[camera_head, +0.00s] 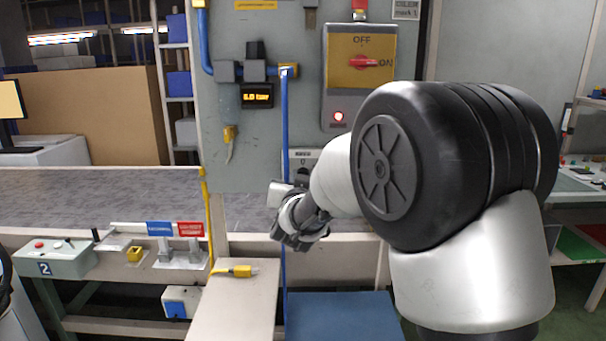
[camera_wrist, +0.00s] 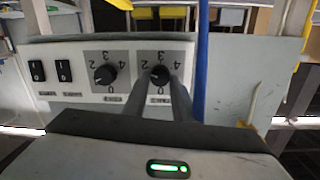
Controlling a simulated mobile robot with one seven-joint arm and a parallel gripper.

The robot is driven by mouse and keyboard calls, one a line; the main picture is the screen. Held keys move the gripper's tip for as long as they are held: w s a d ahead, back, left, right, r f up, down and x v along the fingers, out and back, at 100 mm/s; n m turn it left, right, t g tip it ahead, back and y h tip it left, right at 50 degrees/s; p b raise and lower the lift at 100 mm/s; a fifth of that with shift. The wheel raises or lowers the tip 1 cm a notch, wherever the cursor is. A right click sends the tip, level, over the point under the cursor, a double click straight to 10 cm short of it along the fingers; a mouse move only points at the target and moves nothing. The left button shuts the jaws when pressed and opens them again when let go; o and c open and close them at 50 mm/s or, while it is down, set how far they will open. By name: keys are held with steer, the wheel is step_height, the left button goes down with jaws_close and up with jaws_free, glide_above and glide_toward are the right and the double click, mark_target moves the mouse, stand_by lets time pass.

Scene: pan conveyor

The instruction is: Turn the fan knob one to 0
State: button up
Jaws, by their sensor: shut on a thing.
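A pale control panel with two black rotary knobs shows in the wrist view, its markings upside down. My gripper (camera_wrist: 160,82) has its two dark fingers shut on the right-hand knob (camera_wrist: 159,73) in that view. The fingers and grip hide part of this knob and its dial, so its exact setting is unclear. The other knob (camera_wrist: 105,75) is free, to the left. The labels are too small to tell which is fan knob one. In the head view the panel (camera_head: 303,155) is partly hidden behind my arm, and the fingertips cannot be made out.
Two black rocker switches (camera_wrist: 50,71) sit left of the knobs in the wrist view. A blue pipe (camera_wrist: 202,60) runs close beside the panel. In the head view a red rotary switch (camera_head: 364,63) is above, and a conveyor (camera_head: 100,198) lies at left.

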steer(key=n+p, duration=0.3)
steer(key=n, duration=0.6)
steer(key=n+t+p, duration=0.1)
steer(key=n+p, duration=0.2)
steer(key=n, duration=0.6)
steer(key=shift+a+f+p, duration=0.2)
steer(key=shift+p, duration=0.1)
steer(key=shift+f+n+p, duration=0.1)
steer(key=shift+n+p, duration=0.4)
steer(key=shift+n, duration=1.5)
steer(key=shift+d, duration=0.1)
steer(key=o, duration=1)
steer(key=shift+o, duration=0.2)
steer(key=shift+s, duration=0.1)
